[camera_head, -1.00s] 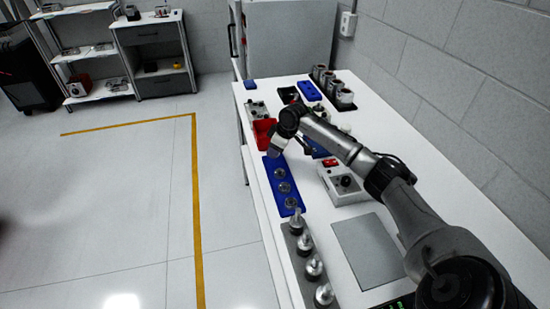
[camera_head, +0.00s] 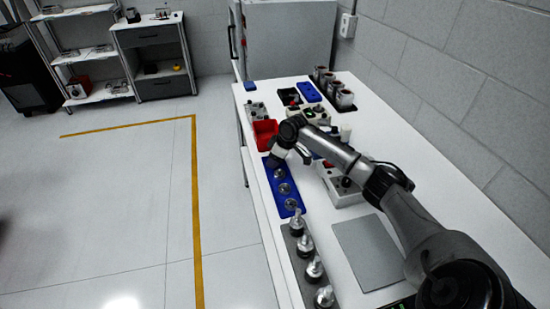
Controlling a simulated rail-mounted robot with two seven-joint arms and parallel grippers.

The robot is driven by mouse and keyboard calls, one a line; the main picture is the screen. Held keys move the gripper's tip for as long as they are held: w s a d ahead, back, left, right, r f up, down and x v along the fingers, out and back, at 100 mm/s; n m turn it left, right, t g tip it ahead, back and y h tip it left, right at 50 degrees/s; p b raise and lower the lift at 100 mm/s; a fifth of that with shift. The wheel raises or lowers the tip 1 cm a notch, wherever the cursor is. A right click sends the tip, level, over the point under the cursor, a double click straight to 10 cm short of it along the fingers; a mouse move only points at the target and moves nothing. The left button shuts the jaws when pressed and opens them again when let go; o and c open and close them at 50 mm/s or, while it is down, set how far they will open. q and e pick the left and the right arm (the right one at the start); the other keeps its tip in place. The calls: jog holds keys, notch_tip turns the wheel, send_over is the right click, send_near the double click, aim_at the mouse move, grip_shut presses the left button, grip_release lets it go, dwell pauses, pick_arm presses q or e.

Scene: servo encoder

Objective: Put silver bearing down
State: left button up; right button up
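The blue tray (camera_head: 298,213) lies along the left edge of the white table. Round silver bearings sit in it: one (camera_head: 279,174) near the middle, one (camera_head: 285,188) below it and one (camera_head: 291,204) towards the near end. My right gripper (camera_head: 272,162) points down over the far end of the tray. Its fingers are small and seen from behind, so I cannot tell whether they are open or hold a bearing. The gripper hides the tray's far end. My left gripper is not in view.
A red bin (camera_head: 264,132) stands just behind the blue tray. A grey strip (camera_head: 291,250) with several upright silver parts lies in front. A grey plate (camera_head: 367,250) lies at right. A boxy device (camera_head: 345,192) stands right of the tray, partly behind my arm.

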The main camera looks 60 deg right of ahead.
jog(key=shift+r, duration=0.2)
jog(key=p+v, duration=0.2)
jog(key=v, duration=0.9)
jog(key=shift+r, duration=0.35)
jog(key=shift+s, duration=0.15)
